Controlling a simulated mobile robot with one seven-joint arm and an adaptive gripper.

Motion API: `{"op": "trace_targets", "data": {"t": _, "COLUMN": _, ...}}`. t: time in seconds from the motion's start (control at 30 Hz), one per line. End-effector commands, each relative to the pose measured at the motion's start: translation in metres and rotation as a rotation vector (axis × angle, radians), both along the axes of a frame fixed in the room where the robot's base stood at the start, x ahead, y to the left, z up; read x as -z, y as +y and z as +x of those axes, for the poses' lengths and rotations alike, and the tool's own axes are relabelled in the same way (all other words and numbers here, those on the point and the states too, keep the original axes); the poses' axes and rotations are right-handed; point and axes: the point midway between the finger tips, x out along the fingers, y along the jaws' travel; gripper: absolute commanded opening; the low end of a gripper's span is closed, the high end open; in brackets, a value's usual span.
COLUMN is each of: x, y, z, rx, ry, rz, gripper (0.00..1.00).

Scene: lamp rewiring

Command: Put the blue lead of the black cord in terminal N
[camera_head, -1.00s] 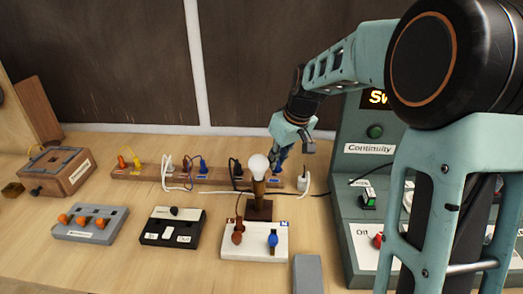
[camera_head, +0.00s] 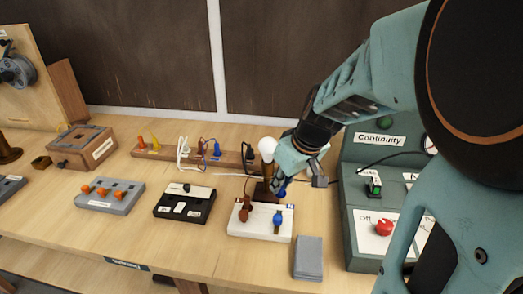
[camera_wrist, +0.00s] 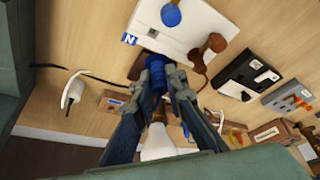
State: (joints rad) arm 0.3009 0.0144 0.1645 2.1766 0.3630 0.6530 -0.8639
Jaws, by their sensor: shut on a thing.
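My gripper (camera_head: 284,178) is shut on a blue lead (camera_wrist: 155,70), which hangs between the two fingers in the wrist view. In the head view the held blue lead (camera_head: 281,193) is just behind the white terminal block (camera_head: 238,226). In the wrist view the lead's end is close to the block's edge, below the N label (camera_wrist: 129,39); contact cannot be told. A blue knob-like piece (camera_wrist: 171,15) stands on the block on the N side. A brown one (camera_wrist: 212,42) stands on the other side. The black cord's run to the held lead is hidden.
A lamp bulb (camera_head: 268,145) on a dark stand is right beside my gripper. A rack (camera_head: 232,160) of coloured leads stands behind. A black switch box (camera_head: 184,203) is left, a grey block (camera_head: 308,258) in front right, and the green tester (camera_head: 385,190) right.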

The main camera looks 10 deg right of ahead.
Motion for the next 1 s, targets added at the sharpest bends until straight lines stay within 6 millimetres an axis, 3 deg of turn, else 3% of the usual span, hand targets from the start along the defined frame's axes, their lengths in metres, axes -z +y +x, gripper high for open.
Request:
{"op": "trace_targets", "data": {"t": 0.7, "x": 0.054, "y": 0.0, "z": 0.0, "rx": -0.001, "ry": 0.001, "rz": 0.0, "gripper": 0.0}}
{"op": "trace_targets", "data": {"t": 1.0, "x": 0.061, "y": 0.0, "z": 0.0, "rx": -0.001, "ry": 0.001, "rz": 0.0, "gripper": 0.0}}
